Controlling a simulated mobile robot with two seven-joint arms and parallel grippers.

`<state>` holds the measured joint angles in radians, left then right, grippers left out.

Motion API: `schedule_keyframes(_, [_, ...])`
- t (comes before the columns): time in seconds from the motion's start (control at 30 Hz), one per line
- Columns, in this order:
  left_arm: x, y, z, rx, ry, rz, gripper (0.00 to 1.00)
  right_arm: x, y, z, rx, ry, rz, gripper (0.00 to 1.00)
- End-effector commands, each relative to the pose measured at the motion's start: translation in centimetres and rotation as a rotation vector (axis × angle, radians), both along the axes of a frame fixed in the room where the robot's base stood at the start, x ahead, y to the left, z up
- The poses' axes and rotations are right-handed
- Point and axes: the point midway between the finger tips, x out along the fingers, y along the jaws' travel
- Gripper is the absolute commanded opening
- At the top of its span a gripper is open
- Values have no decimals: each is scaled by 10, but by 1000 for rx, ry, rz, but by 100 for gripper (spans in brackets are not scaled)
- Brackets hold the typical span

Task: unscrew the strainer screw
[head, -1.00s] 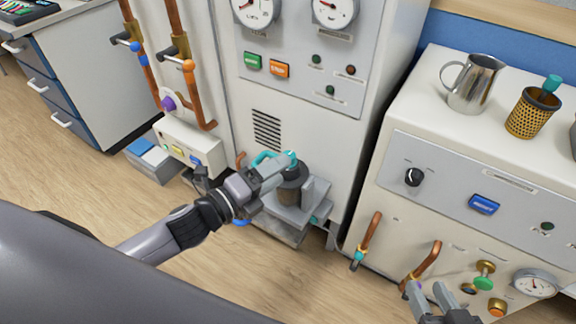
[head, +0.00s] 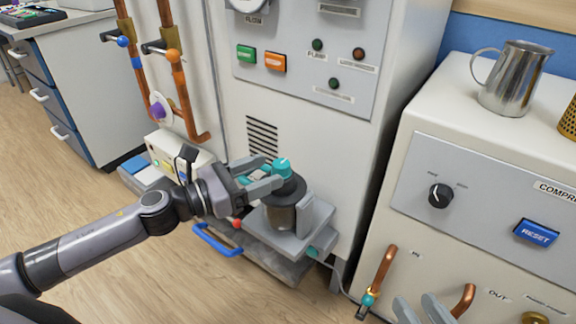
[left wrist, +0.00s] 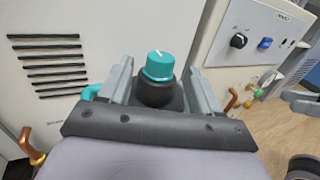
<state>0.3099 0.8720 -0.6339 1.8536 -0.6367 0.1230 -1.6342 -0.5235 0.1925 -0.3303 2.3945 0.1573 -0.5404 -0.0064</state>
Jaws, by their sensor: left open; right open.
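The strainer screw looks to be a teal ridged knob (head: 283,167) with a light mark on top. It sits upright on a dark cylindrical strainer body (head: 285,205) on a grey ledge at the cabinet's front. It also shows in the left wrist view (left wrist: 160,65). My left gripper (head: 266,178) is open, coming from the left. In the left wrist view its fingers (left wrist: 162,85) stand on either side of the knob and dark neck, with visible gaps; the knob lies around or past the tips. My right gripper (head: 422,308) is open and empty at the bottom edge, partly cut off.
A blue handle (head: 217,241) and grey ledge lie below my left gripper. Copper pipes with valves (head: 168,55) run up at the left. The white compressor cabinet (head: 400,165) with a metal jug (head: 514,80) stands at right. Open floor lies front left.

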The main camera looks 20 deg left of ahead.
Motion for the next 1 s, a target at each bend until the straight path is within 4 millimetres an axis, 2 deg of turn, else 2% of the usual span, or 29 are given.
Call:
schedule_keyframes(0.5, [40,-37,1,-4,1,1,63,0,-2,0,-9,-14,-4,43])
schedule_keyframes(1.0, [48,-45,0,-4,3,0,63,0,-3,2,-13,-24,-6,43])
